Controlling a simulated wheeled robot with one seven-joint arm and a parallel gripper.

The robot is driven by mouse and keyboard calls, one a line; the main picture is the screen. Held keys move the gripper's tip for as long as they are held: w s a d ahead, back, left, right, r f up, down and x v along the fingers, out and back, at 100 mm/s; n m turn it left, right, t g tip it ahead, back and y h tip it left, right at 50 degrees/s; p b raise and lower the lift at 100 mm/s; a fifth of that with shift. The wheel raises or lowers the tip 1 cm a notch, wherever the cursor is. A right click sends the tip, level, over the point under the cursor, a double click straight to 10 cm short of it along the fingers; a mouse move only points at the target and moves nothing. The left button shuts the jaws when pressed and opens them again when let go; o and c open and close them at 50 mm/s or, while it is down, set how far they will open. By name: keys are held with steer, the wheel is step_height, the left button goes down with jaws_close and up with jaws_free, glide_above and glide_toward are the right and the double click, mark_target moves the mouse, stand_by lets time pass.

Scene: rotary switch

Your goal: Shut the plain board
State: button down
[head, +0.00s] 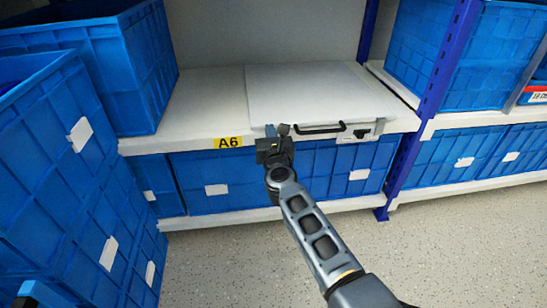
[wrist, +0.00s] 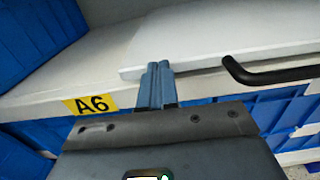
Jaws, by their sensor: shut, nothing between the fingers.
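The plain board (head: 320,88) is a flat, pale panel lying on the white shelf in the head view. A black bar handle (head: 320,129) is on its front edge, and a small dark switch-like fitting (head: 361,133) is to the right of the handle. My gripper (head: 277,131) is at the board's front left corner, left of the handle. In the wrist view the fingers (wrist: 157,70) are together and empty, close to the board's edge (wrist: 220,47); I cannot tell whether they touch it. The handle (wrist: 265,73) shows to their right.
A yellow A6 label (head: 228,142) is on the shelf edge left of my gripper. Blue crates (head: 255,180) fill the level below. More blue crates (head: 75,150) stand at the left, and a blue upright post (head: 433,85) is at the right. The floor (head: 440,250) at front right is clear.

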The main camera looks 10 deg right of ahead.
steer(key=shift+w+r+b, duration=0.15)
steer(key=shift+w+b, duration=0.15)
steer(key=shift+w, duration=0.3)
steer(key=shift+w+r+b, duration=0.15)
steer(key=shift+w+b, duration=0.1)
steer(key=shift+w, duration=0.3)
steer(key=shift+f, duration=0.1)
